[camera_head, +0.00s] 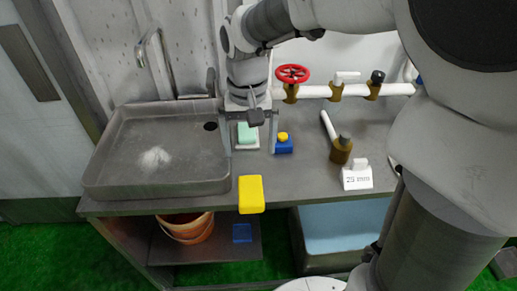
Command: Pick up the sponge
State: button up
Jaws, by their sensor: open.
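Two blocks could be the sponge, and I cannot tell which from this view. A mint green block (246,133) sits on a small white dish (247,146) on the grey counter. A yellow block (251,195) is at the counter's front edge and appears to overhang it. My gripper (252,143) is open and points down over the green block. Its two fingers show on the left and right of the block and dish. The gripper's body hides the area just behind the block. Whether a finger touches it cannot be seen.
A grey sink tray (112,184) lies to the left. A blue container with a yellow cap (284,146) stands close right of my gripper. A pipe with a red valve wheel (292,73) runs behind. A white-handled tool (328,127) and a label stand (357,178) are further right.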

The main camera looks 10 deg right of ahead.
jog(key=b, duration=0.2)
send_near(250, 189)
jog(key=f, duration=0.5)
jog(key=shift+s+d, duration=0.1)
jog(key=shift+s, duration=0.25)
jog(key=shift+w+f, duration=0.15)
jog(key=shift+f, duration=1.25)
jog(key=shift+w+f, duration=0.15)
jog(key=shift+f, duration=1.2)
jog(key=c, duration=1.2)
jog(key=shift+o, duration=0.2)
